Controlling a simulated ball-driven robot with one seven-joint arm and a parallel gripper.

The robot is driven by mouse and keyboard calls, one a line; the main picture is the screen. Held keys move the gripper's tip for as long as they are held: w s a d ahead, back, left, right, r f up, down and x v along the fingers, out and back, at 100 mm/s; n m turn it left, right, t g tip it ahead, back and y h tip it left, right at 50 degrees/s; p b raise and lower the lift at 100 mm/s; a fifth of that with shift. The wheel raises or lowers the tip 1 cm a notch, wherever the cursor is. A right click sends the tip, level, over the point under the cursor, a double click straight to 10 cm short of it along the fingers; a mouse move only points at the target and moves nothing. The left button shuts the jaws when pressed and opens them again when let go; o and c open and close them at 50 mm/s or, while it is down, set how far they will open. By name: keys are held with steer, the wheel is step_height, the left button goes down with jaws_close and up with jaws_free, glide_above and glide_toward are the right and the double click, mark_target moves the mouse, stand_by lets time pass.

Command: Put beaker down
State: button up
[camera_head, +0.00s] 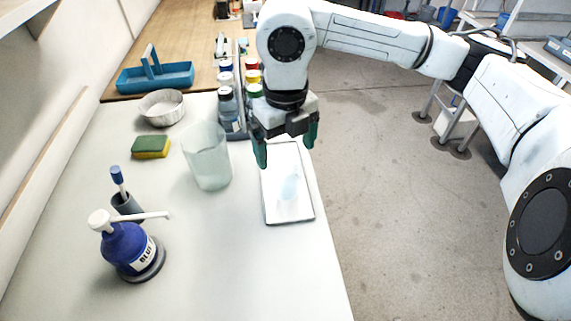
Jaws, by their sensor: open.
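A clear glass beaker (206,157) stands upright on the white bench top, left of my gripper. My gripper (287,152) points down above the far part of a shallow white tray (270,205). Its two green fingers are spread apart. The gripper is to the right of the beaker and apart from it. A small pale translucent object (289,188) shows on the tray, below the fingers; I cannot tell exactly what it is.
A blue dispenser bottle (124,246), a grey holder (126,206) and a green-yellow sponge (150,147) are at the left. Behind stand a round metal dish (161,107), a blue carrier (155,76) and a bottle rack (239,110). The front bench area is clear.

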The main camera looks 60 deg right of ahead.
steer(key=shift+r, duration=1.8)
